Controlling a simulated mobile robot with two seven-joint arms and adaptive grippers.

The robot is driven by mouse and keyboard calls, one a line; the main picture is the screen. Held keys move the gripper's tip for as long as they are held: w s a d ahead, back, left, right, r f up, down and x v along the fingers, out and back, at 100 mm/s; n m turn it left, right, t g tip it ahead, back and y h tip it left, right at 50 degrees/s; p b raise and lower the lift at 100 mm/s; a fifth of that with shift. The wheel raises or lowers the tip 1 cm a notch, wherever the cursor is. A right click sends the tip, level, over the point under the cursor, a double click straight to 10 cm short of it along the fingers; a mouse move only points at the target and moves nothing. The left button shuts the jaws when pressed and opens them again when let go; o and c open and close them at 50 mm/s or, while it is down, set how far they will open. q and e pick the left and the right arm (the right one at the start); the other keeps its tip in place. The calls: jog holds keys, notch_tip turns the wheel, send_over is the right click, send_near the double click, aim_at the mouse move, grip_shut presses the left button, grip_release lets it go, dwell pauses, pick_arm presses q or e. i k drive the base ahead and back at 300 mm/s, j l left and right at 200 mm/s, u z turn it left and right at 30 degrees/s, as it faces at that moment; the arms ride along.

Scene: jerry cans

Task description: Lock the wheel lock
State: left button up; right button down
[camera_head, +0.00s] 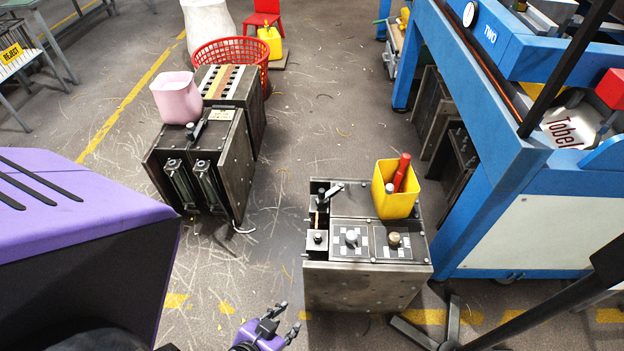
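I cannot tell for certain which part is the wheel lock. A grey metal block (365,285) stands on the floor in the middle. A dark lever (327,194) sits at its back left corner, above a recess with a small square plate and knob (317,238). My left gripper (289,317) is low in the picture, left of the block's front face. Its two dark fingers are apart with nothing between them. It does not appear to touch the block. My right gripper is not in view.
A yellow container (396,191) with a red-handled tool stands on the block. A second metal block (218,160) bears a pink container (177,98). A blue machine frame (480,200) bounds the right side. Scratched floor (275,190) lies clear between the blocks.

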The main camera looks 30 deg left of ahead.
aim_at(322, 196)
jog(key=j+z, duration=0.25)
jog(key=j, duration=1.55)
jog(key=k+j, duration=0.1)
jog(key=j, duration=0.6)
jog(key=j+z, duration=0.1)
jog(key=j, duration=0.6)
jog(key=k+j, duration=0.15)
jog(key=j, duration=0.6)
